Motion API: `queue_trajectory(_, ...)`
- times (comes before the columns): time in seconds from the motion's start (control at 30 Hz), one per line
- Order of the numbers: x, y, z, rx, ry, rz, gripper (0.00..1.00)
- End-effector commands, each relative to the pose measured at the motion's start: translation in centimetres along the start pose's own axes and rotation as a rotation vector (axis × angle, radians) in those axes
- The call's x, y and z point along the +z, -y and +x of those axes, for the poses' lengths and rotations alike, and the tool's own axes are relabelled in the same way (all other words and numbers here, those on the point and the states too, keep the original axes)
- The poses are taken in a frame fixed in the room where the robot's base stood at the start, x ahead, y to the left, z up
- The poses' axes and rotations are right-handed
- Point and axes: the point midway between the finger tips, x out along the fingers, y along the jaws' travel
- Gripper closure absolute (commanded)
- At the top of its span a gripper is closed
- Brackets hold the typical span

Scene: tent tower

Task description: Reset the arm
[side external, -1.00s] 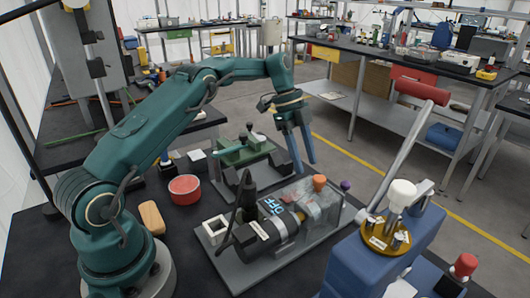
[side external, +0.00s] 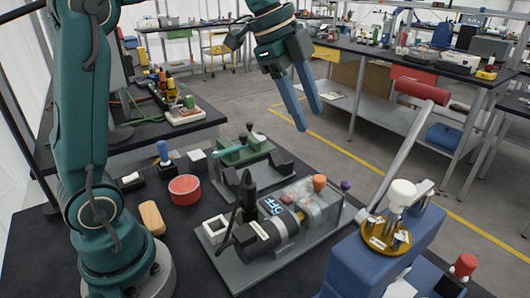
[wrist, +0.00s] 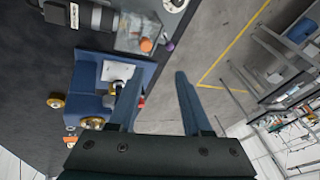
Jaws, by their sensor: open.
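My gripper (side external: 304,107) hangs in the air in the side view, fingers pointing down, above and behind the machine marked OFF. Its two blue fingers are apart with nothing between them. It also shows in the wrist view (wrist: 157,88), where the fingers are spread over floor and the table's edge. My teal arm is raised on the left of the side view. The gripper touches nothing.
The dark table holds the OFF machine (side external: 265,238), a green vise (side external: 240,152), a red round tin (side external: 184,189), a tan block (side external: 152,218) and a blue machine with a long red-handled lever (side external: 422,93). Benches stand behind. Air around the gripper is clear.

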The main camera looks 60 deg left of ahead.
Motion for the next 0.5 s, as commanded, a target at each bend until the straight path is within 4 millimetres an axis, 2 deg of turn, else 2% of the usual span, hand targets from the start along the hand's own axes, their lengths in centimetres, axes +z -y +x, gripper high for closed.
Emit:
queue_trajectory(0.1, -0.4, -3.1, -1.9, -0.05, 0.015, -0.103, 0.51)
queue_trajectory(0.23, 0.0, -6.6, -3.0, -0.103, 0.025, -0.248, 0.51)
queue_trajectory(0.37, 1.0, -10.2, -3.2, -0.154, 0.025, -0.42, 0.51)
queue_trajectory(0.5, 2.7, -13.9, -2.3, -0.204, 0.019, -0.637, 0.51)
